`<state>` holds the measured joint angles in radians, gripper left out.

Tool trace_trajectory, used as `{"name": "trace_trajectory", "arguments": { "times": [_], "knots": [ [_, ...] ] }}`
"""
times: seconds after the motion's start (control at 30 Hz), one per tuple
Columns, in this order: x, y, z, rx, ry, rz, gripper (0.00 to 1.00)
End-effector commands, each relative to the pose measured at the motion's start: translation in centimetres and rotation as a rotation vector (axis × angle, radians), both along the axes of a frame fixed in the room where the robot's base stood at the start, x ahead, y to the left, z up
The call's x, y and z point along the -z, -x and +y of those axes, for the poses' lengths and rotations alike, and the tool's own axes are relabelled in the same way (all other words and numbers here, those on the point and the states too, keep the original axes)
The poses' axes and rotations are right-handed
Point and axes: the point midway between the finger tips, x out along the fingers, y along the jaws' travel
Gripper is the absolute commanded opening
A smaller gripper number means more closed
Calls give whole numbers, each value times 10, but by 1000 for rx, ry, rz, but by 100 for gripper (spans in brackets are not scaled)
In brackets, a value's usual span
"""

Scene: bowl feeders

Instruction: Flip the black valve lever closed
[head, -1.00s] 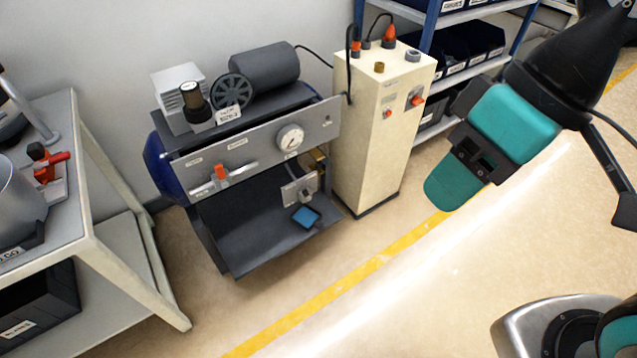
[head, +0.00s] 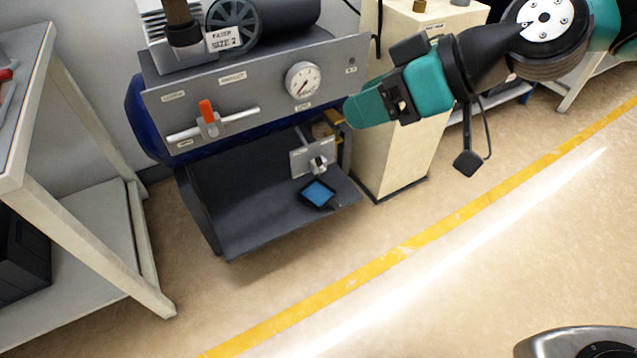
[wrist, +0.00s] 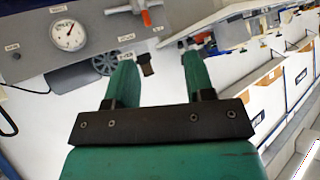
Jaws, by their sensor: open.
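The compressor-like machine has a grey front panel (head: 235,95) with a round gauge (head: 303,80) and a horizontal pipe carrying an orange-handled valve (head: 208,113). Below the panel, a small metal plate (head: 300,163) carries a small dark-and-silver fitting (head: 318,164); I cannot tell whether this is the black valve lever. No black lever shows clearly. My gripper (head: 352,112) is open and empty, just right of the panel, its fingers pointing left. In the wrist view, my gripper (wrist: 158,58) has its two green fingers apart, with the gauge (wrist: 68,35) and orange handle (wrist: 146,17) beyond.
A blue-topped pedal (head: 318,193) is on the machine's dark lower shelf (head: 250,225). A cream cabinet (head: 400,150) stands close on the right, behind my gripper. A grey bench (head: 75,150) stands on the left. The floor in front is clear, with a yellow line (head: 380,262).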

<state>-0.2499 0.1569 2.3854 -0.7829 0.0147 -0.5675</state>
Motion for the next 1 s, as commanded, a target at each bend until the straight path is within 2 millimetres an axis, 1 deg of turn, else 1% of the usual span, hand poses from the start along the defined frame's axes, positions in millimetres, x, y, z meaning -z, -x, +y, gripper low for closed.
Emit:
{"name": "trace_trajectory", "arguments": {
  "times": [0.03,0.07,0.1,0.17,0.2,0.27,0.3,0.37,0.4,0.47,0.5,0.53,0.57,0.6,0.67,0.7,0.8,0.83,0.9,1.0],
  "knots": [
    [49,-12,8,-4,-40,-39,49],
    [61,-20,12,-4,-66,-70,49],
    [79,-29,17,-2,-99,-110,49],
    [105,-44,24,7,-145,-171,49],
    [124,-54,27,18,-173,-211,49],
    [151,-69,32,39,-211,-271,49],
    [170,-78,34,57,-234,-309,49],
    [199,-93,35,89,-264,-368,49],
    [219,-102,36,115,-280,-406,49],
    [250,-116,35,157,-299,-461,49],
    [271,-125,33,188,-307,-496,49],
    [287,-132,32,214,-313,-523,49],
    [304,-139,30,240,-315,-548,49],
    [324,-147,27,275,-315,-579,49],
    [354,-158,22,326,-310,-621,49],
    [372,-165,18,361,-303,-648,49],
    [410,-178,8,434,-282,-698,49],
    [418,-181,5,453,-274,-711,49],
    [434,-186,0,488,-260,-731,49],
    [446,-191,-5,520,-244,-749,49]
  ]
}}
